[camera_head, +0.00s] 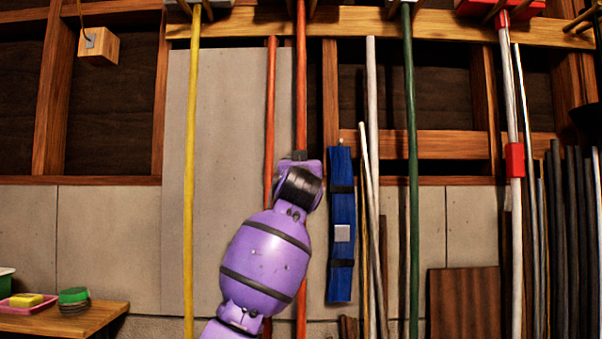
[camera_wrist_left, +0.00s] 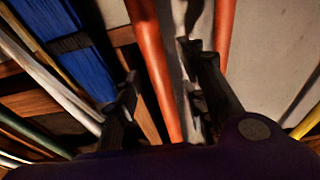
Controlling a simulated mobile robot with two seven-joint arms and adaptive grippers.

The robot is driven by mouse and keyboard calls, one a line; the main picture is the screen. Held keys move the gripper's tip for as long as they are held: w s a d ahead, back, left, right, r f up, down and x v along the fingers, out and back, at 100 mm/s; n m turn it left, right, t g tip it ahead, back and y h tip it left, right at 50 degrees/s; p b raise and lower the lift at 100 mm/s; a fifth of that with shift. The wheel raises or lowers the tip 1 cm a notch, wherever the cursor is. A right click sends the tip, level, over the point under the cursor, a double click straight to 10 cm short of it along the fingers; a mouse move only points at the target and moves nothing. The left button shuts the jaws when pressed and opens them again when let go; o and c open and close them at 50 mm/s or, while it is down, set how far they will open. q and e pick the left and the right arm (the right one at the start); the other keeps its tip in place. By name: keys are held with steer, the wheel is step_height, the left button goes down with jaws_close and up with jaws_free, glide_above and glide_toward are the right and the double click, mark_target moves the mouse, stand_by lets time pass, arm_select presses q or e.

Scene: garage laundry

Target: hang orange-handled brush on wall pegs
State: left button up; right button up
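The brush's orange handle (camera_head: 301,90) runs upright from the top edge of the head view to near the bottom, partly hidden by my arm. Its head is cut off above the frame. At the top the handle passes between two wall pegs (camera_head: 313,8); I cannot tell whether it rests on them. My left gripper (camera_head: 300,158) is at the handle's mid-height. In the left wrist view its fingers stand apart on either side of the handle (camera_wrist_left: 158,75), with gaps showing on both sides. My right gripper is not in view.
A second orange pole (camera_head: 270,120) stands close on the left. A blue folded item (camera_head: 341,215) hangs on the right. Yellow (camera_head: 189,180), green (camera_head: 411,180) and white-red (camera_head: 515,100) poles line the wall. A wooden table (camera_head: 95,318) stands at lower left.

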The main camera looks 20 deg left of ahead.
arm_select(q)
steer(key=v, duration=1.2)
steer(key=d+r+m+t+h, duration=0.2)
steer(key=d+m+h, duration=0.1)
steer(key=d, duration=0.1)
steer(key=w+d+f+m+g+h, duration=0.1)
steer(key=w+d+f+m+h, duration=0.1)
steer(key=f, duration=1.3)
steer(key=w+d+f+m+g+h, duration=0.1)
steer(key=w+f+m+h, duration=0.15)
steer(key=f, duration=1.25)
steer(key=s+a+f+g, duration=0.1)
steer(key=s+f, duration=0.3)
steer(key=f, duration=0.6)
steer(key=s+f+g, duration=0.2)
steer(key=s+f, duration=0.2)
steer(key=f, duration=0.6)
steer(key=s+a+f+g, duration=0.1)
steer(key=s+f, duration=0.3)
steer(key=f, duration=0.6)
steer(key=s+a+f+n+g+y, duration=0.1)
steer(key=s+a+f+n+g, duration=0.1)
steer(key=s+f, duration=1.2)
steer(key=s+a+f+n+g+y, duration=0.1)
steer(key=s+f+g, duration=0.3)
steer(key=s+f, duration=1)
steer(key=s+a+n, duration=0.1)
steer(key=s, duration=0.6)
steer(key=shift+s+a+f+g, duration=0.2)
steer(key=shift+g, duration=0.1)
